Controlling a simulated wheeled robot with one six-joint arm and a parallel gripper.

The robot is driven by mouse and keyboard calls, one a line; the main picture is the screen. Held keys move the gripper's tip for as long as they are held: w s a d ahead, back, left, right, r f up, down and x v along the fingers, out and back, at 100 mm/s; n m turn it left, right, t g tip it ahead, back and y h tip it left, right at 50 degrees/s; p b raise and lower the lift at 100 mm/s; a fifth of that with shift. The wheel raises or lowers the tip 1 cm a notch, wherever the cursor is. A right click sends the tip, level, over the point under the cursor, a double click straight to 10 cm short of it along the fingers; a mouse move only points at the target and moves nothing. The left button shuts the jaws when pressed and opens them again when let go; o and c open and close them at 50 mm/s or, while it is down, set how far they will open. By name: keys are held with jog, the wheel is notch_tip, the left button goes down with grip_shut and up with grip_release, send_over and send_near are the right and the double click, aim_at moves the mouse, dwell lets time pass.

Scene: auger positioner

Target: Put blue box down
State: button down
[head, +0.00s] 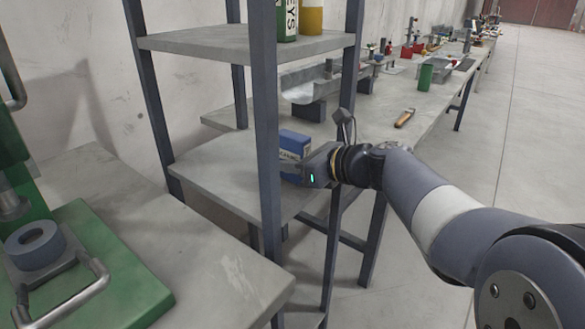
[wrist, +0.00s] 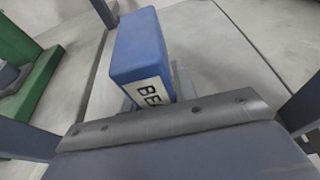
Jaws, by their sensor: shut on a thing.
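The blue box (head: 294,145) has a white label with dark letters. In the head view it is upright at the right side of the lower grey shelf (head: 215,172), partly hidden behind my gripper (head: 292,176). In the wrist view the blue box (wrist: 141,50) stands just beyond the gripper body, its label facing the camera. My gripper (wrist: 150,98) is shut on the blue box near its lower part; the fingers are mostly hidden. The box is at or very near the shelf surface; I cannot tell whether it touches.
A dark shelf post (head: 266,120) stands just left of the box. An upper shelf (head: 235,42) holds a green and a yellow container. A long bench (head: 410,110) with tools lies behind. A green machine (head: 95,265) is at left. The lower shelf's left part is clear.

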jog(key=shift+f, duration=0.15)
jog(key=c, duration=1.1)
grip_release()
jog(key=shift+s+d+r, duration=0.1)
jog(key=shift+d+r, duration=0.15)
jog(key=p+v, duration=0.2)
jog(key=v, duration=0.9)
jog(key=shift+s+d+r+p, duration=0.1)
jog(key=shift+s+d+p, duration=0.1)
jog(key=shift+p, duration=0.1)
